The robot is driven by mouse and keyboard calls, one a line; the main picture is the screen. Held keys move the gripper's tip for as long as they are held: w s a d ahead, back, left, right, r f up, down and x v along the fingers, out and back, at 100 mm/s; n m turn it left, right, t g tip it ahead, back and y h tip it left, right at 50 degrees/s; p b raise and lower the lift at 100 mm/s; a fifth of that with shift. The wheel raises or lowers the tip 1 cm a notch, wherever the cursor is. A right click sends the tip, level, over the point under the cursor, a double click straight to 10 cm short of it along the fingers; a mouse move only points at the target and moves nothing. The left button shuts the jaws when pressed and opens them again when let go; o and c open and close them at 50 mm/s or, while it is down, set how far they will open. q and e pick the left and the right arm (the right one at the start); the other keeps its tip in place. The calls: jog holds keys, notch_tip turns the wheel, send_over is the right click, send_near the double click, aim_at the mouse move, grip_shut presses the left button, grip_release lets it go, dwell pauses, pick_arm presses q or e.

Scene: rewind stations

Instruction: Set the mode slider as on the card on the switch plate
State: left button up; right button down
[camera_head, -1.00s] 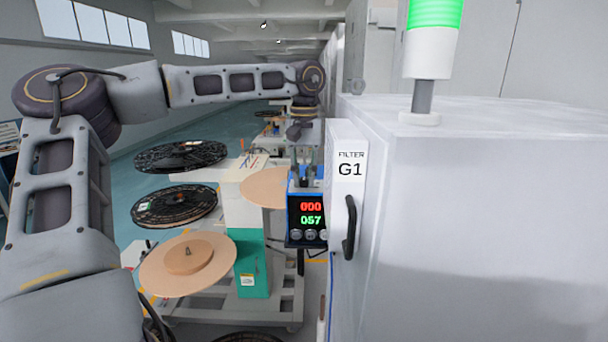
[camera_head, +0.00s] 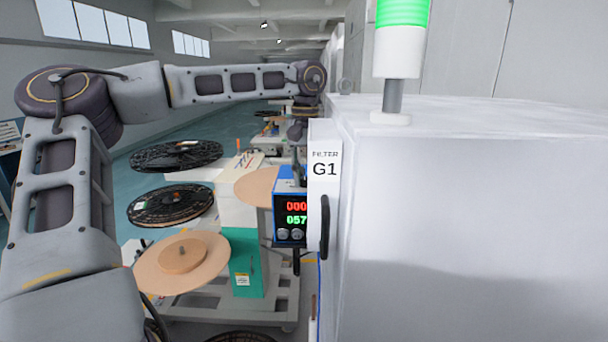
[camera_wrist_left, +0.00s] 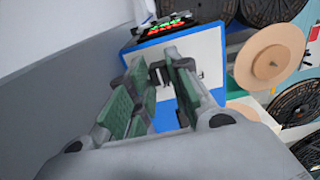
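The mode slider, its card and the switch plate cannot be made out for certain. A blue box (camera_head: 280,206) with a red and green number display stands beside the cabinet. In the left wrist view the blue box (camera_wrist_left: 145,56) has a pale side face (camera_wrist_left: 205,55) with small dark marks, partly hidden by my fingers. My left gripper (camera_wrist_left: 158,68) points at that face, its green-padded fingers apart with a gap between them. I cannot tell whether the tips touch it. In the head view the left gripper (camera_head: 298,158) is partly hidden by the cabinet edge. My right gripper is not in view.
A large white cabinet (camera_head: 450,200) labelled FILTER G1, with a black handle (camera_head: 325,227), fills the right side. Black reels (camera_head: 172,205) and a tan disc (camera_head: 205,262) stand at left on a white and teal machine (camera_head: 246,262). Floor (camera_head: 135,170) shows beyond.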

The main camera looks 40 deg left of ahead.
aim_at(306, 178)
pick_arm(q)
jog(key=o, duration=0.4)
jog(key=shift+w+d, duration=0.2)
jog(key=shift+d, duration=0.05)
jog(key=shift+s+a, duration=0.1)
jog(key=shift+a, duration=0.05)
jog(key=shift+r, duration=0.7)
notch_tip(306, 178, up, 11)
jog(key=shift+f, duration=0.15)
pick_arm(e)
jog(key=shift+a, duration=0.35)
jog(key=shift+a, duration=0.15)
